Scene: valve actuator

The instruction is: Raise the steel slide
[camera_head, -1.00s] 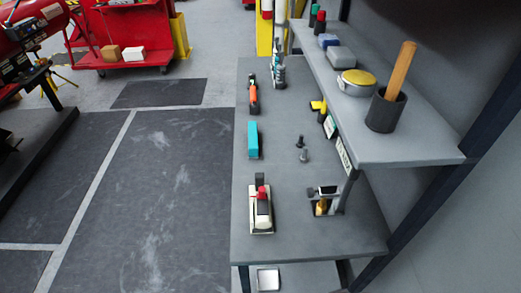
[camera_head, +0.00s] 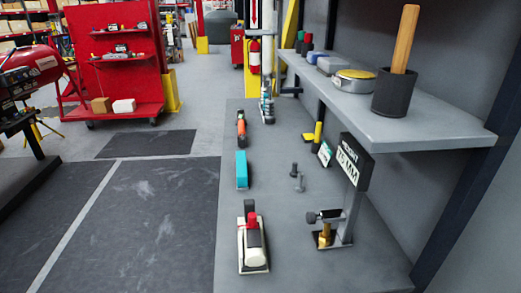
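A small fixture (camera_head: 346,225) stands at the near right of the grey workbench, with an upright steel plate or post. A dark knob and a short horizontal steel piece (camera_head: 328,215) sit at its left side. A brass-coloured cylinder (camera_head: 324,236) stands below that piece. The steel slide seems to be part of this fixture, but I cannot tell exactly which part. A dark sign (camera_head: 355,162) above it reads "HEIGHT" and "75 MM", as far as I can read. Neither of my grippers is in view.
The workbench (camera_head: 285,270) holds a white, black and red device (camera_head: 252,243), a teal block (camera_head: 241,170), an orange tool (camera_head: 241,128) and dark bolts (camera_head: 297,178). A shelf (camera_head: 425,125) overhangs the right side, bearing a cup with a wooden handle (camera_head: 393,88). Open floor lies left.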

